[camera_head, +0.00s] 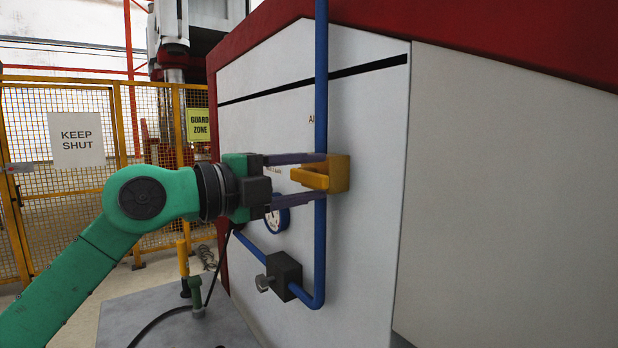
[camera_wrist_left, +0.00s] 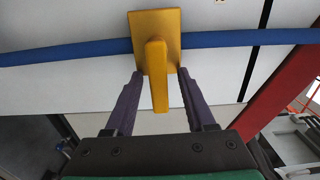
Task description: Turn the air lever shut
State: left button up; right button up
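The air lever is a yellow block with a handle (camera_head: 335,174), mounted on a vertical blue pipe (camera_head: 321,90) against the white press panel. Its handle sticks out from the block towards my left gripper. My left gripper (camera_head: 322,175) is open, with one dark finger above the handle and one below it. The left wrist view shows the yellow handle (camera_wrist_left: 157,75) between the two fingertips of the left gripper (camera_wrist_left: 160,80), with a gap on each side. The fingertips reach close to the yellow block; whether they touch it I cannot tell. My right gripper is not in view.
A round blue-rimmed gauge (camera_head: 275,219) sits on the panel, partly hidden behind the lower finger. Below it a black valve block (camera_head: 284,274) sits on the bent blue pipe. A yellow mesh fence (camera_head: 150,125) with signs stands at the left. The panel right of the lever is clear.

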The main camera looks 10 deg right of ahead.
pick_arm(q)
jog(key=shift+s+a+f, duration=0.1)
jog(key=b+v, duration=0.6)
jog(key=v, duration=0.8)
jog(key=shift+a, duration=0.15)
